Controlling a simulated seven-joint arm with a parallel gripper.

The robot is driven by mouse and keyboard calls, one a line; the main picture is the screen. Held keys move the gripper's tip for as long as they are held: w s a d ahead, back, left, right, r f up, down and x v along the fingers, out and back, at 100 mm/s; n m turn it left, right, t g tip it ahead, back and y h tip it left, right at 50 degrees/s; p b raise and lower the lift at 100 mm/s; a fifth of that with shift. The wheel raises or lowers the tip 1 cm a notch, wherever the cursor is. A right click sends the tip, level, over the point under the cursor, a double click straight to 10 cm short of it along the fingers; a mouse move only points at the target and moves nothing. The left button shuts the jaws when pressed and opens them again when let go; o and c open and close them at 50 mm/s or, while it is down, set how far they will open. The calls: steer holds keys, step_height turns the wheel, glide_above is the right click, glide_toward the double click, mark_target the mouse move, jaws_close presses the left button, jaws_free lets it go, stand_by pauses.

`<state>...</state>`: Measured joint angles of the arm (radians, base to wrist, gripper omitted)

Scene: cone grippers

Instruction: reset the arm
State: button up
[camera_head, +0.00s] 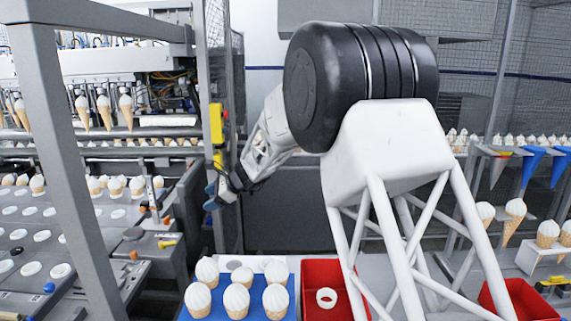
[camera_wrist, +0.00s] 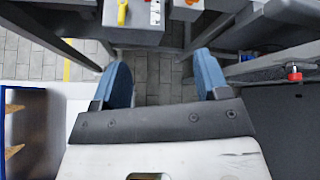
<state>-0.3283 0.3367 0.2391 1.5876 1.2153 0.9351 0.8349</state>
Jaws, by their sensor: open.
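My gripper (camera_head: 213,194) hangs at the end of the white arm, left of the big black joint in the head view. Its fingertips are blue. In the wrist view my gripper (camera_wrist: 162,72) shows two blue fingers spread wide apart with nothing between them. Grey paved floor (camera_wrist: 160,78) shows below and between the fingers. In the head view the gripper is in the air, in front of the grey machine frame and above and left of the blue tray (camera_head: 255,313).
The blue tray carries several ice cream cones. A red bin (camera_head: 316,276) holding a white ring stands beside it. A grey frame post (camera_head: 62,150) and a yellow switch box (camera_head: 216,124) stand close to the gripper. At right are a cone rack (camera_head: 540,152) and another red bin (camera_head: 530,298).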

steer(key=s+d+r+n+h, duration=0.3)
steer(key=s+d+r+n, duration=0.15)
steer(key=s+d, duration=0.75)
steer(key=s+d+r+n+h, duration=0.25)
steer(key=s+d+r, duration=0.25)
steer(key=s+d, duration=0.75)
steer(key=s+d+f+n+h, duration=0.1)
steer(key=s+d+n+h, duration=0.1)
steer(key=s+d, duration=0.4)
steer(key=s+d+f+n+t+h, duration=0.1)
steer(key=s+d, duration=0.5)
steer(key=s, duration=0.8)
steer(key=s+d+f+n+h, duration=0.2)
steer(key=s+d+n+h, duration=0.1)
steer(key=s+d, duration=0.4)
steer(key=s+n, duration=0.1)
steer(key=s, duration=0.2)
steer(key=shift+s+f+t, duration=0.3)
steer(key=shift+s+f, duration=0.1)
